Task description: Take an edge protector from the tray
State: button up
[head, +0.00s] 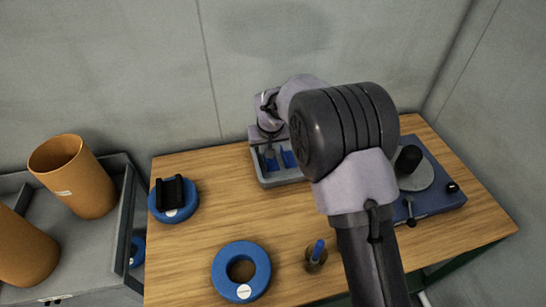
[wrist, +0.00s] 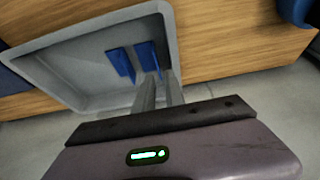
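The grey tray (head: 287,183) stands at the back of the wooden table, and it fills the upper left of the wrist view (wrist: 80,50). Two blue edge protectors lie in it: a left one (wrist: 120,63) and a right one (wrist: 148,54). They also show in the head view, the right one more clearly (head: 289,159). My gripper (wrist: 161,76) reaches down into the tray. Its two fingers are apart with a narrow gap, their tips at the near end of the right protector. I cannot tell whether they touch it.
A blue ring (head: 226,265) lies at the table front. Another blue ring with a black block (head: 172,196) is at the left edge. A small pot with a blue-topped tool (head: 316,256) and a blue-based device (head: 440,190) stand right. Orange cylinders (head: 75,180) stand in a grey cart.

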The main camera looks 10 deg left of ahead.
jog(key=b+x, duration=0.1)
jog(key=x, duration=0.6)
jog(key=b+x, duration=0.1)
jog(key=x, duration=0.2)
jog(key=shift+w+d+f+b, duration=0.2)
jog(key=shift+w+f+b, duration=0.1)
jog(key=shift+w+b, duration=0.1)
jog(key=shift+r, duration=0.1)
grip_shut()
